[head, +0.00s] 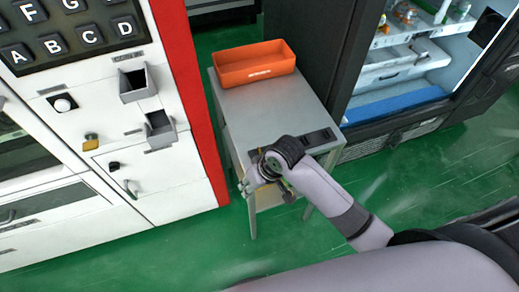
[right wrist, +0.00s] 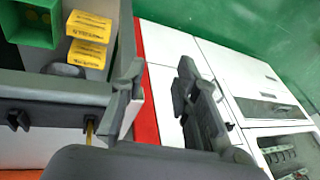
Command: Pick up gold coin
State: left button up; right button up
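A green box (right wrist: 38,26) sits in the open drawer at the top left of the right wrist view. Faint yellowish round shapes show inside it, possibly gold coins, but they are too dim to be sure. A thin yellow piece (right wrist: 90,130) shows near the drawer's front edge; I cannot tell what it is. My right gripper (head: 262,178) is at the front of the small grey table in the head view. In the right wrist view its fingers (right wrist: 160,98) stand apart with nothing visible gripped between them. My left gripper is not in view.
Two yellow boxes (right wrist: 88,42) lie beside the green box. An orange bin (head: 253,66) stands on the grey table (head: 262,108). An open fridge (head: 400,75) is at right.

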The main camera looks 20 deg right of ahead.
jog(key=shift+g+h, duration=0.3)
jog(key=shift+g, duration=0.2)
jog(key=w+r, duration=0.1)
jog(key=r, duration=0.1)
jog(key=w+r, duration=0.2)
jog(key=r, duration=0.1)
jog(key=w+r, duration=0.2)
jog(key=r, duration=0.1)
jog(key=shift+w+a+r, duration=0.15)
jog(key=shift+w+a, duration=0.05)
jog(key=shift+a, duration=0.1)
jog(key=w+d+r+m+g+h+p, duration=0.1)
jog(key=w+d+r, duration=0.15)
jog(key=r, duration=0.35)
jog(key=w+d+r+m+g+h, duration=0.1)
jog(key=d+r+h, duration=0.1)
jog(key=d+r, duration=0.3)
jog(key=p, duration=0.2)
send_over(261, 150)
jog(key=s, duration=0.2)
jog(key=f, duration=1)
jog(key=shift+w+a+f, duration=0.2)
jog(key=shift+a+f, duration=0.05)
jog(key=f, duration=0.2)
jog(key=f+p, duration=0.1)
jog(key=f, duration=0.1)
jog(key=shift+s+a+f, duration=0.1)
jog(key=shift+s+f, duration=0.1)
jog(key=shift+f, duration=0.45)
jog(key=shift+c, duration=0.3)
